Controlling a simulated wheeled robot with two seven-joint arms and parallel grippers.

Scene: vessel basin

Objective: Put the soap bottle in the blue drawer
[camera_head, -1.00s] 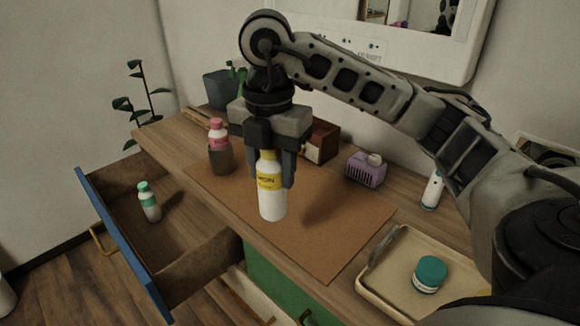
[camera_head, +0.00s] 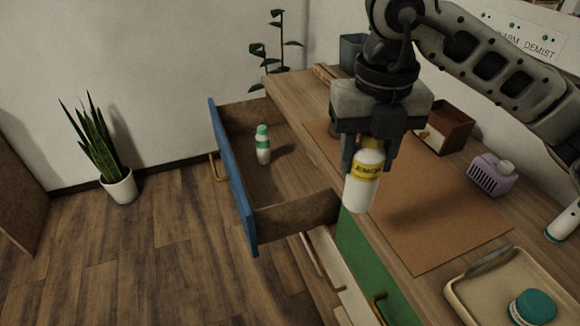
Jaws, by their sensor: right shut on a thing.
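My right gripper (camera_head: 368,160) is shut on a white bottle with a yellow label (camera_head: 361,192), which I take to be the soap bottle. It holds the bottle upright by its upper part, above the front edge of the counter, to the right of the blue drawer (camera_head: 234,182). The blue drawer is pulled out and open. A small white bottle with a green cap (camera_head: 263,146) stands inside it. My left gripper is not in view.
A brown mat (camera_head: 440,225) covers the counter, with a purple basket (camera_head: 490,175) and a brown box (camera_head: 446,127) behind. A tray (camera_head: 470,290) holds a teal-lidded jar (camera_head: 532,308). Below are a green front (camera_head: 365,265) and another slightly open drawer (camera_head: 325,262). The drawer's middle has free room.

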